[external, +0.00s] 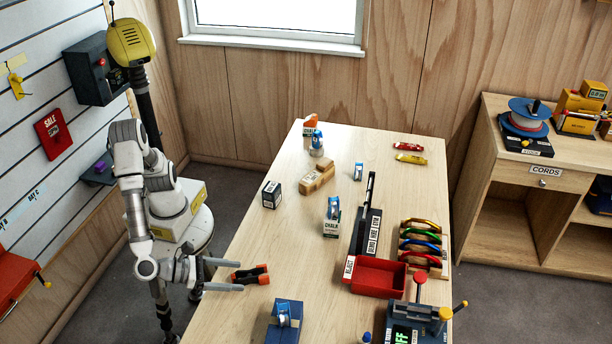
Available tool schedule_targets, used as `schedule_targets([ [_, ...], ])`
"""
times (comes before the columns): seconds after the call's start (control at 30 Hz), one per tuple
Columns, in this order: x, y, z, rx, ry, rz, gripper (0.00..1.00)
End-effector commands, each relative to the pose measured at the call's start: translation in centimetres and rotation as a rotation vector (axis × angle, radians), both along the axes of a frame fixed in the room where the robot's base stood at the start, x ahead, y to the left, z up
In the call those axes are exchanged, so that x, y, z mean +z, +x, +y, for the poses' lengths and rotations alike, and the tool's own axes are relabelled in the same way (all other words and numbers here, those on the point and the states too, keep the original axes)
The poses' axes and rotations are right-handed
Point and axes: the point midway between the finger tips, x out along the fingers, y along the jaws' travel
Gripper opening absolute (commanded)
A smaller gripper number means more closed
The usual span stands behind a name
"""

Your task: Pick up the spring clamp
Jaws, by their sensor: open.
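An orange-and-black hand tool, which looks like the spring clamp (256,273), lies on the near left edge of the wooden table (300,270). My gripper (240,275) reaches in from the left at the table edge. Its two grey fingers are apart and empty, one on the far side of the clamp and one on the near side. The clamp's left end shows between the fingers and its right end extends past the fingertips. I cannot tell the height of the fingers above the table or whether they touch the clamp.
A blue block-like item (285,318) sits close by on the near side. A chalk box (332,217), a dark box (271,194) and a wooden block (317,178) stand farther back. A red tray (378,276) is to the right. Bare tabletop lies right of the clamp.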

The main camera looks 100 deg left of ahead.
Motion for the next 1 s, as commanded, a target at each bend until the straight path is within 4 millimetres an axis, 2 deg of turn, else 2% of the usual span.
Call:
schedule_targets([
  [0.3, -2.0, 3.3, 2.3, 0.004, 0.002, 0.0, 0.85],
  [0.6, -2.0, 3.7, 2.5, 0.001, 0.001, -0.001, 0.85],
  [1.0, -2.0, 3.6, 2.5, 0.001, 0.001, -0.001, 0.13],
])
